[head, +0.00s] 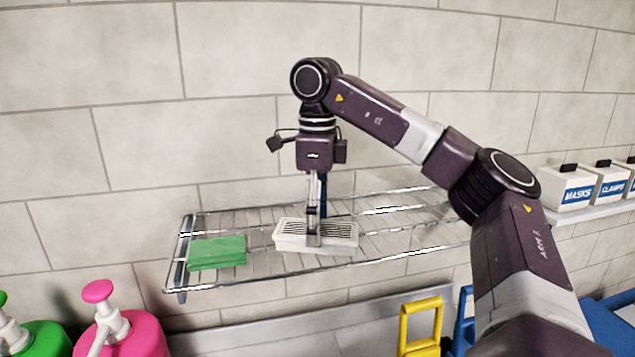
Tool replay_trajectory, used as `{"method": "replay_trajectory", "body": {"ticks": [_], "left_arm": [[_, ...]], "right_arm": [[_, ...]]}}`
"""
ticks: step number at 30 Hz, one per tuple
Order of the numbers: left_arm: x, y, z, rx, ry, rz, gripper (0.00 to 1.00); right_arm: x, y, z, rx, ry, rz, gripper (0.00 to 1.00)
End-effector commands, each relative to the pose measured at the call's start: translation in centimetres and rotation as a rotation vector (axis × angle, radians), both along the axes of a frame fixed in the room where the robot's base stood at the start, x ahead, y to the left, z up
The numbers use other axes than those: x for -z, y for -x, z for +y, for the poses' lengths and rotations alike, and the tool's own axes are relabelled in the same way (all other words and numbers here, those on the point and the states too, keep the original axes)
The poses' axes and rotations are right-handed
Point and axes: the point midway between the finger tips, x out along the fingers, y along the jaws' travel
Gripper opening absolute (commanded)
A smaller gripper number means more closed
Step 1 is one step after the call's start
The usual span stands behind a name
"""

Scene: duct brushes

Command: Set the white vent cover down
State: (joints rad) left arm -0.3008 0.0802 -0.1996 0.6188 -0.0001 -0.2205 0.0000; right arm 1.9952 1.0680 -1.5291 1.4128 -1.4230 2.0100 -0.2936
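The white vent cover (287,235), a flat box shape with dark slots on top, is at the middle of the wire rack (392,237). It lies level at the rack's surface; I cannot tell whether it rests fully on the wires. My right gripper (314,238) comes down on it from above, pointing straight down. One finger shows against the cover's near side, and the gripper looks shut on it; the far finger is mostly hidden. My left gripper is out of view.
A green block (217,252) lies on the rack left of the cover, with a gap between. White boxes labelled MASKS (571,188) and CLAMPS stand on a shelf at right. A pink pump bottle (130,335) and a yellow handle (420,325) are below. The rack's right part is clear.

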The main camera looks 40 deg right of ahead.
Motion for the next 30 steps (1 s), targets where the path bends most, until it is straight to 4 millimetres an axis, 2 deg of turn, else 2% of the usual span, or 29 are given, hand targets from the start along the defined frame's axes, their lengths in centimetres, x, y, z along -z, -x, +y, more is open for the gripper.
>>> {"method": "replay_trajectory", "body": {"ticks": [18, 24, 30], "left_arm": [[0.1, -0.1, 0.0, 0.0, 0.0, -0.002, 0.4], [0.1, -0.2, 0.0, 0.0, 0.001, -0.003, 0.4], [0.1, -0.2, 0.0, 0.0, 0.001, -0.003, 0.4]], "right_arm": [[-8.6, 0.0, 0.0, 0.003, 0.002, -0.003, 0.69], [-9.9, 0.0, 0.0, 0.002, 0.002, -0.001, 0.69], [-10.2, 0.0, 0.0, 0.001, 0.001, -0.001, 0.69]]}}
